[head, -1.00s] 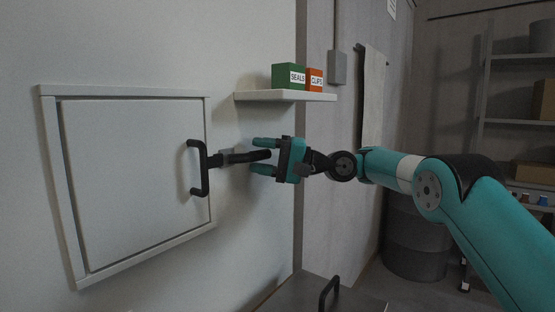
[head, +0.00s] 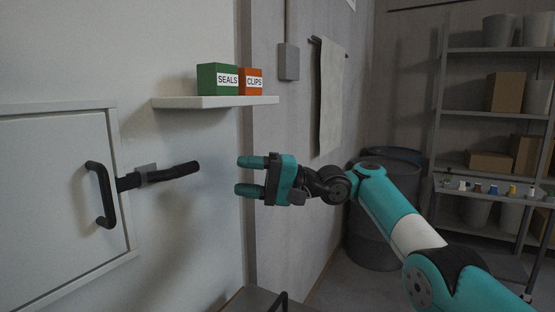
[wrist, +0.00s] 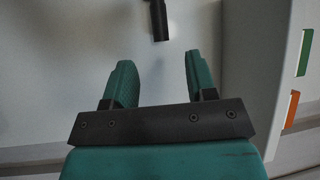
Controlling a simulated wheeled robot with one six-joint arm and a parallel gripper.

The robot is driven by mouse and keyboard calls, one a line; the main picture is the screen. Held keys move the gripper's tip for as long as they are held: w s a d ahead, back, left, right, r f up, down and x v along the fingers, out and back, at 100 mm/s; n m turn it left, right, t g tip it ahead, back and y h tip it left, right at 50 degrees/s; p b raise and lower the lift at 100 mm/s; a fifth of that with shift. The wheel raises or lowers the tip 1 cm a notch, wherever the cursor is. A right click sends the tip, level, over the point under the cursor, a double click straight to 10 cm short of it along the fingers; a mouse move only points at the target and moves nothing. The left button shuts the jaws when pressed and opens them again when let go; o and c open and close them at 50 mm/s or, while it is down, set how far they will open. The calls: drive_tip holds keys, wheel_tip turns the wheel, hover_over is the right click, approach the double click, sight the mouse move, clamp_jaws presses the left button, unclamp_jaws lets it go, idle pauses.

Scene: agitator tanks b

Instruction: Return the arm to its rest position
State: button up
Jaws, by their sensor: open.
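My gripper (head: 250,176) is open and empty in the head view, its two teal fingers pointing left toward the white wall. The black latch lever (head: 172,173) beside the white hatch door (head: 58,190) lies to the left of the fingertips, with a clear gap between. The hatch looks closed and has a black pull handle (head: 102,195). In the wrist view the open fingers (wrist: 158,78) show with nothing between them, and the end of the black lever (wrist: 159,22) is beyond them at the top.
A wall shelf (head: 215,102) with a green SEALS box (head: 218,79) and an orange CLIPS box (head: 251,81) is above my gripper. A surface with a black handle (head: 283,302) lies below.

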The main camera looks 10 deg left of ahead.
drive_tip(key=shift+d, duration=0.15)
drive_tip(key=w+d+r+m+t+h, duration=0.1)
drive_tip(key=w+d+r+t+h, duration=0.1)
drive_tip(key=w+r+t+h, duration=0.3)
drive_tip(key=s+d+t+h, duration=0.1)
drive_tip(key=s+d+t, duration=0.2)
drive_tip(key=s+d, duration=0.3)
drive_tip(key=s+d+f+n+g+h, duration=0.1)
drive_tip(key=s+d+f+h, duration=0.2)
drive_tip(key=s+d, duration=0.4)
drive_tip(key=s+d+f+n+g+h, duration=0.1)
drive_tip(key=s+d+f+h, duration=0.2)
drive_tip(key=s, duration=1)
drive_tip(key=s+d+f+n+g+h, duration=0.1)
drive_tip(key=s+d+f+h, duration=0.1)
drive_tip(key=s+d+f, duration=0.6)
drive_tip(key=s+d, duration=0.2)
drive_tip(key=d, duration=0.2)
drive_tip(key=shift+f+h, duration=0.2)
drive_tip(key=shift+h, duration=0.2)
